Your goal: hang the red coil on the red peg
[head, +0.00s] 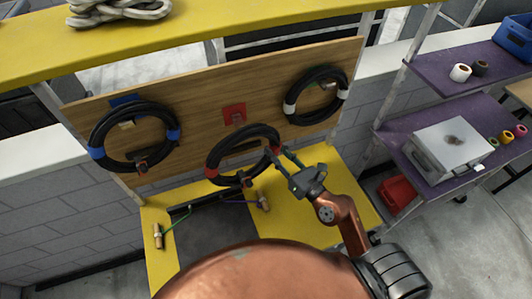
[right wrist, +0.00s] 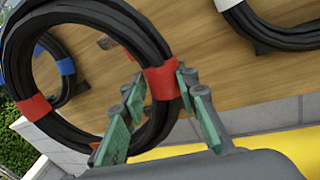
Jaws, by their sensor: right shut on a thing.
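The red coil (head: 214,142), a black cable loop with red bands, is in front of the wooden board at its lower middle. It also shows large in the right wrist view (right wrist: 98,16). My right gripper (head: 274,155) is shut on its right side, by a red band; in the right wrist view its green-padded fingers (right wrist: 158,112) straddle the loop. The red square with the red peg (head: 234,113) is on the board just above the coil's top. The coil's top looks lower than the peg; their gap in depth cannot be told. My left gripper is not in view.
A blue-banded coil (head: 95,130) hangs at the board's left and a white-banded coil (head: 290,92) at its right. The wooden board (head: 190,105) stands behind a yellow bench (head: 322,215) with brass-ended hoses. A purple shelf (head: 400,150) with a metal box is at right.

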